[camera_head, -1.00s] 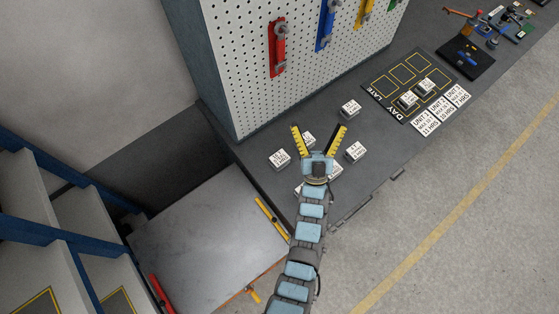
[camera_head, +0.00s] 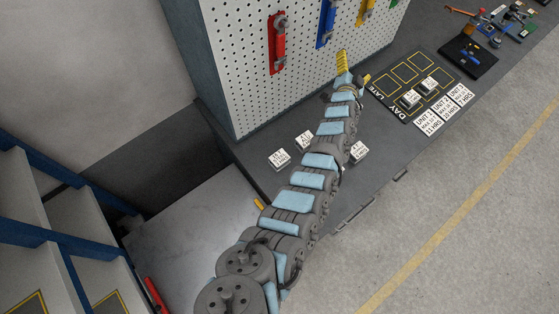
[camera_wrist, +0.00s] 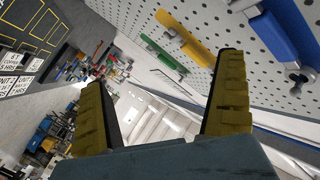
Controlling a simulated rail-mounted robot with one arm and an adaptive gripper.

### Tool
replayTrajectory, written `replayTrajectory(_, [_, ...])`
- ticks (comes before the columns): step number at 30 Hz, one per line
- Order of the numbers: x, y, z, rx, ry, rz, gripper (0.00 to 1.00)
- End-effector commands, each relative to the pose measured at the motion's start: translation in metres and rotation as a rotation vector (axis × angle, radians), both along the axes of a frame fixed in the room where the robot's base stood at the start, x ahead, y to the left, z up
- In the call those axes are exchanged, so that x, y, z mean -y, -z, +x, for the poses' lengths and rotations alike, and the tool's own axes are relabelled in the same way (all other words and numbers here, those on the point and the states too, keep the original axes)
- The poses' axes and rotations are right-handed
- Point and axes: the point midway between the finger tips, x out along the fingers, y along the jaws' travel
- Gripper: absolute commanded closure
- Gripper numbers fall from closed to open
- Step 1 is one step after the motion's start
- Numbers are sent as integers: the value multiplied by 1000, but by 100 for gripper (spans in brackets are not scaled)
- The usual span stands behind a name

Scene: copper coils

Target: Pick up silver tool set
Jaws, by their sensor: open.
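Tool pieces hang on the white pegboard. A red one (camera_head: 278,45) with a grey tool part, a blue one (camera_head: 325,25) and a yellow one (camera_head: 364,12) show in the head view. The wrist view shows the blue one (camera_wrist: 290,35) with a silver metal end, the yellow one (camera_wrist: 186,38) and a green one (camera_wrist: 163,55). I cannot tell which of them is the silver tool set. My gripper (camera_head: 354,71) is open and empty, in front of the pegboard's lower right part. Its yellow fingers (camera_wrist: 165,85) are spread wide and touch no tool in the wrist view.
Small white labelled blocks (camera_head: 279,159) lie on the dark bench. A board marked LATE and DAY (camera_head: 402,78) holds two blocks, with white label cards (camera_head: 430,124) beside it. A black tray (camera_head: 467,57) and clutter stand at the far right. The floor on the right is clear.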

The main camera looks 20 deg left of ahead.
Motion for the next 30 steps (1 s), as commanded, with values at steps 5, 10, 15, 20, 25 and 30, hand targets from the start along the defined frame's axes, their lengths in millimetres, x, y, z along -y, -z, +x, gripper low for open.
replayTrajectory(5, [17, 7, 16, -146, 137, 134, 0])
replayTrajectory(10, [30, 19, 14, -288, 285, 284, 0])
replayTrajectory(15, [33, 36, -4, -432, 442, 448, 0])
replayTrajectory(20, [23, 59, -37, -575, 594, 604, 0])
replayTrajectory(25, [-4, 84, -86, -744, 760, 760, 0])
replayTrajectory(30, [-47, 108, -150, -932, 929, 894, 0])
